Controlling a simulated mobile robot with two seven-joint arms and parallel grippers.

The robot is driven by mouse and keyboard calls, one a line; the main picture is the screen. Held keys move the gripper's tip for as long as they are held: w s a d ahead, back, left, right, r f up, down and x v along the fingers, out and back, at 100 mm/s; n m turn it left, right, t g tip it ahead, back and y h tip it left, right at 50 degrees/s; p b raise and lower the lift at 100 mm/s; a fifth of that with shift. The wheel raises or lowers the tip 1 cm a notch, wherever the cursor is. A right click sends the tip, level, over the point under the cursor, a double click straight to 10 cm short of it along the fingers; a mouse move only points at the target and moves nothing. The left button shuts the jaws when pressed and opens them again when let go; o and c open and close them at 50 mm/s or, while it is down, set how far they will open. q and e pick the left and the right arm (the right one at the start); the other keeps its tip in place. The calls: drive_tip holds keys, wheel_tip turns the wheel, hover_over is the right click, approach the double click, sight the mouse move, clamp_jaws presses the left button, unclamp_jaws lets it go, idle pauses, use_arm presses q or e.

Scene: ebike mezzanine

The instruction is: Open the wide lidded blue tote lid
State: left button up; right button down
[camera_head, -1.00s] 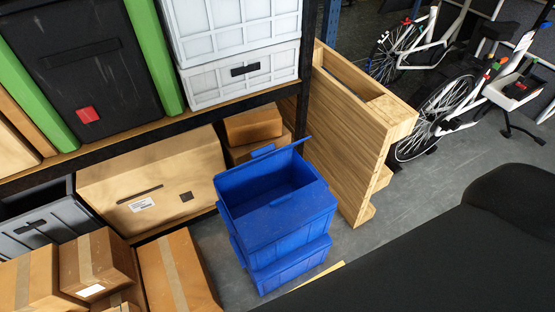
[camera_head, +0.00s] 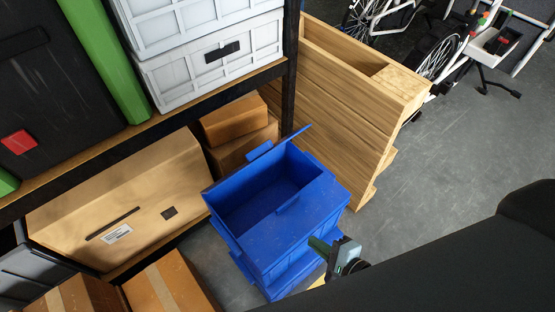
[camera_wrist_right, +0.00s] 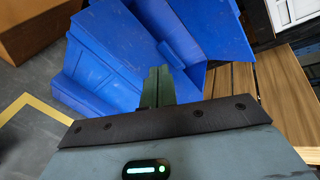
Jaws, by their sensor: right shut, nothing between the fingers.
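The wide blue tote (camera_head: 262,238) stands on another blue tote (camera_head: 277,287) in the head view. Its top is open and I see into its dark blue inside. A thin blue edge, seemingly the raised lid (camera_head: 300,133), stands along the far side, seen nearly edge-on. My right gripper (camera_head: 316,244) is in front of the tote's near right side, with its green fingers together and empty. In the right wrist view the shut fingers (camera_wrist_right: 157,85) point at the blue tote (camera_wrist_right: 120,48); contact cannot be told. My left gripper is not in view.
A wooden crate (camera_head: 340,90) stands close behind the tote at the right. Cardboard boxes (camera_head: 125,205) and a shelf with white crates (camera_head: 215,60) are at the left. Grey floor (camera_head: 450,135) is open at the right, with bikes beyond.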

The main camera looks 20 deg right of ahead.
sight(252, 156)
drive_tip(key=w+a+r+m+t+b, duration=0.1)
drive_tip(key=w+m, duration=0.5)
drive_tip(key=w, duration=0.6)
drive_tip(key=w+a+r+m+t+b, duration=0.1)
drive_tip(key=w+m, duration=0.5)
drive_tip(key=w, duration=0.6)
wheel_tip(252, 156, up, 2)
drive_tip(key=shift+w+a+r+m+t+y, duration=0.15)
drive_tip(key=shift+a+m+t+y, duration=0.15)
drive_tip(key=shift+a+t, duration=0.3)
